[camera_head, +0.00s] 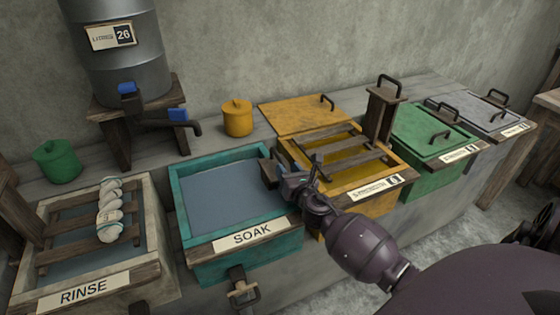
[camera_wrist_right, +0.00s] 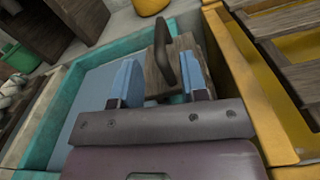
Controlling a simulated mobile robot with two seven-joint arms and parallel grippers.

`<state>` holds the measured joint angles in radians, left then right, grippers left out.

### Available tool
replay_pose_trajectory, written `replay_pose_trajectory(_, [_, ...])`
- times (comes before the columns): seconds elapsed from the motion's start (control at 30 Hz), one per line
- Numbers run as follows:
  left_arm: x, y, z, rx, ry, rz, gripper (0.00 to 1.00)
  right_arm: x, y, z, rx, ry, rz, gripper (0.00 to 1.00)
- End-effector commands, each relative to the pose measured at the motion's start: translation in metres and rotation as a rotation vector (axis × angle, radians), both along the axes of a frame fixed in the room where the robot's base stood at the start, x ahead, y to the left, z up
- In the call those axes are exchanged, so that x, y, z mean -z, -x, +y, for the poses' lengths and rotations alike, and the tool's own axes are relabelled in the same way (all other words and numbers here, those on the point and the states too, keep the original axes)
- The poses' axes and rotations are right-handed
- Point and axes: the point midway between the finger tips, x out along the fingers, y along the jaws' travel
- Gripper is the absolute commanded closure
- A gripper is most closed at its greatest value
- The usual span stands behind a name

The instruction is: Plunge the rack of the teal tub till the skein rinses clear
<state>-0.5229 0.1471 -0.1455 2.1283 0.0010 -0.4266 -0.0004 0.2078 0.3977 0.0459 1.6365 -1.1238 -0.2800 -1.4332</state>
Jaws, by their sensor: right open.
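The teal tub (camera_head: 180,205), labelled SOAK, stands in the middle and holds flat blue-grey liquid. No rack slats show above its surface. A wooden post with a dark handle (camera_wrist_right: 164,55) stands at the tub's right side in the right wrist view. My right gripper (camera_head: 285,180) is at that side in the head view; its open jaws (camera_wrist_right: 158,80) point toward the handle, which appears between the fingers. I cannot tell if they touch it. A pale twisted skein (camera_head: 110,212) lies on the wooden rack of the RINSE tub (camera_head: 150,245) at left. My left gripper is not in view.
A yellow tub (camera_head: 375,205) with a slatted rack stands close right of the teal tub, then a green lidded tub (camera_head: 430,140) and a grey one. A metal barrel (camera_head: 115,65) with a spout stands behind. A yellow pot (camera_head: 237,120) sits on the ledge.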

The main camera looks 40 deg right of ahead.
Motion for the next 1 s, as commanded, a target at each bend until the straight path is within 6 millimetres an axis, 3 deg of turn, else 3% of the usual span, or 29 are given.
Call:
replay_pose_trajectory(0.1, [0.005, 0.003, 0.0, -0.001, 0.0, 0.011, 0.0, 0.002, -0.019, -0.005, 0.0, 0.001, 0.001, 0.6])
replay_pose_trajectory(0.33, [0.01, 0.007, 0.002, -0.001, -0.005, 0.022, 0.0, 0.002, -0.044, -0.011, 0.001, 0.001, 0.001, 0.6])
replay_pose_trajectory(0.77, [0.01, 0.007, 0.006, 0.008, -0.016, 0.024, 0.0, 0.0, -0.052, -0.013, 0.0, 0.001, 0.0, 0.6])
replay_pose_trajectory(1.0, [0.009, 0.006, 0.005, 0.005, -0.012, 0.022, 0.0, 0.0, -0.051, -0.012, -0.001, 0.001, 0.0, 0.94])
